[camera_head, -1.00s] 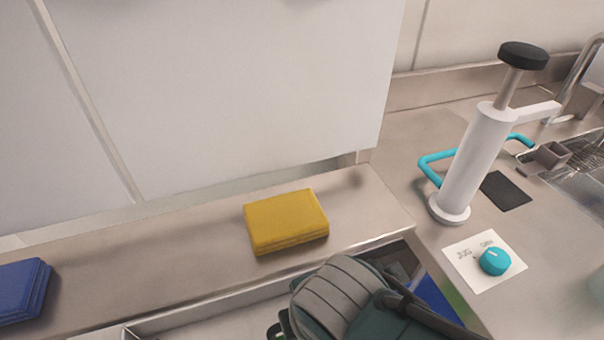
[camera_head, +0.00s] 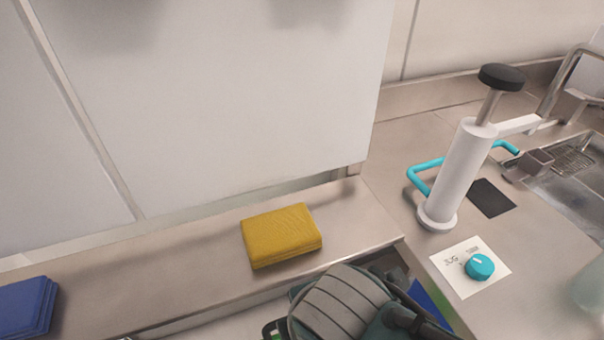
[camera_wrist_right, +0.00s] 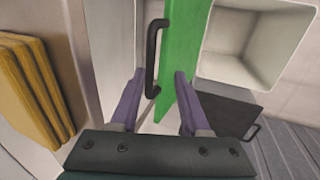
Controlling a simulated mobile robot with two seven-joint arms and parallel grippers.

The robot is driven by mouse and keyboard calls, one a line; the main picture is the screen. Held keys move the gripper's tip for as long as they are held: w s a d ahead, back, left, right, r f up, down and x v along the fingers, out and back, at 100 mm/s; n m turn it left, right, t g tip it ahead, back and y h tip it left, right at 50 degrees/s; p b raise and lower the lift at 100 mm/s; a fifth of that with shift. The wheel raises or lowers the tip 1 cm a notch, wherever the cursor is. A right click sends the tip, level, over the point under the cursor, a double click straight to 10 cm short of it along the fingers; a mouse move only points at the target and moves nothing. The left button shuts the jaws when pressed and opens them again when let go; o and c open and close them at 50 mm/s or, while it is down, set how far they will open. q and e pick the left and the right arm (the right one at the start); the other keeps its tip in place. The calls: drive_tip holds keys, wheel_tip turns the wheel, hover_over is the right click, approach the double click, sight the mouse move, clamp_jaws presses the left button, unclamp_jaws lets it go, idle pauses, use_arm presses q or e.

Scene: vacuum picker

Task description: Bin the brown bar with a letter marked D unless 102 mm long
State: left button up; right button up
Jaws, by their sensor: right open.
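No brown bar and no letter D can be made out in either view. My right gripper (camera_wrist_right: 160,78) is open in the right wrist view, with its two purple fingers apart. A black bar handle (camera_wrist_right: 153,58) on a green panel (camera_wrist_right: 181,45) lies ahead, roughly between the fingertips. I cannot tell whether the fingers touch it. In the head view my right arm covers the area below the counter edge and hides the gripper's fingers. My left gripper is not in view.
Yellow folded cloths (camera_head: 281,236) and blue cloths (camera_head: 25,307) lie on the counter. A white pump (camera_head: 457,175) and a teal knob (camera_head: 480,266) stand at right. The right wrist view shows an open pale container (camera_wrist_right: 262,42) and a dark panel (camera_wrist_right: 222,112) with a handle.

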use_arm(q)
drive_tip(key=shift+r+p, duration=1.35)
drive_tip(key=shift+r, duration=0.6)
use_arm(e)
drive_tip(key=v, duration=0.6)
drive_tip(key=shift+r, duration=0.15)
